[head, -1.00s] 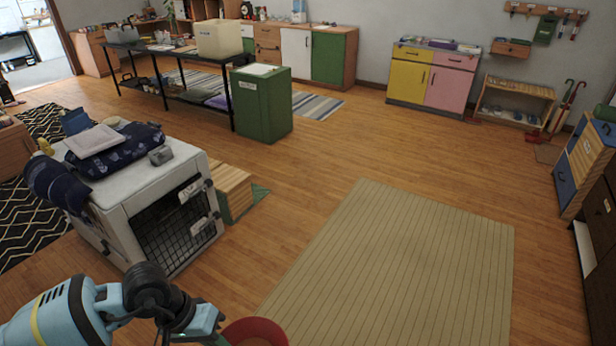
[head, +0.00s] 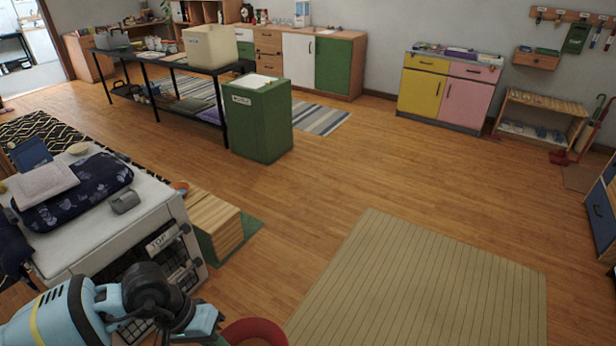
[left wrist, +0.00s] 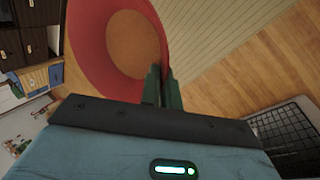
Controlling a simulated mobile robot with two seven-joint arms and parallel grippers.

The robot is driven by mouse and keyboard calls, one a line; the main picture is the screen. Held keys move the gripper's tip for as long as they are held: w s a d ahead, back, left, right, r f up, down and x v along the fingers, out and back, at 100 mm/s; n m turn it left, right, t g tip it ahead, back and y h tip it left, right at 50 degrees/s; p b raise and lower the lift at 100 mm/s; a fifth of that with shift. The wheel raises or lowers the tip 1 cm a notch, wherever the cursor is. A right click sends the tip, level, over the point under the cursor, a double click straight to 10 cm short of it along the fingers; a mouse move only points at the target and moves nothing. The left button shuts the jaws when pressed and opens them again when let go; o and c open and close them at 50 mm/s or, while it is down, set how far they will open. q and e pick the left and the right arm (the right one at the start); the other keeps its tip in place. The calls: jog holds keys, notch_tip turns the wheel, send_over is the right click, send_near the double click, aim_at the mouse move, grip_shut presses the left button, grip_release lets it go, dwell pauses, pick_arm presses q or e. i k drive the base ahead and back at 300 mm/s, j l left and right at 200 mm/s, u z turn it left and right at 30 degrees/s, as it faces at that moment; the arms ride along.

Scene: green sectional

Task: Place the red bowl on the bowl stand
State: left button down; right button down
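The red bowl (head: 256,332) shows at the bottom edge of the head view, mostly cut off. In the left wrist view the red bowl (left wrist: 92,50) is large and tilted, its inside facing the camera. My left gripper (left wrist: 163,75) has its dark green fingers close together at the bowl's rim, shut on it. My left gripper in the head view (head: 215,340) is partly cut off. A low slatted wooden piece (head: 217,222) stands beside the white crate, with a small orange bowl at its far end; I cannot tell for certain whether it is the bowl stand. My right gripper is out of view.
The white crate (head: 150,212), with cloths on top, stands close at left. A green bin (head: 261,127) and black table stand beyond. A tan rug (head: 430,285) lies at right, with open wood floor around.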

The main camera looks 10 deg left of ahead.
aim_at(218, 212)
jog(key=i, duration=1.2)
jog(key=i+l+u, duration=0.1)
jog(key=i+u, duration=0.25)
jog(key=i, duration=0.2)
jog(key=i+l+u, duration=0.35)
jog(key=i, duration=0.15)
jog(key=i+l+u, duration=0.35)
jog(key=i, duration=0.15)
jog(key=j, duration=0.1)
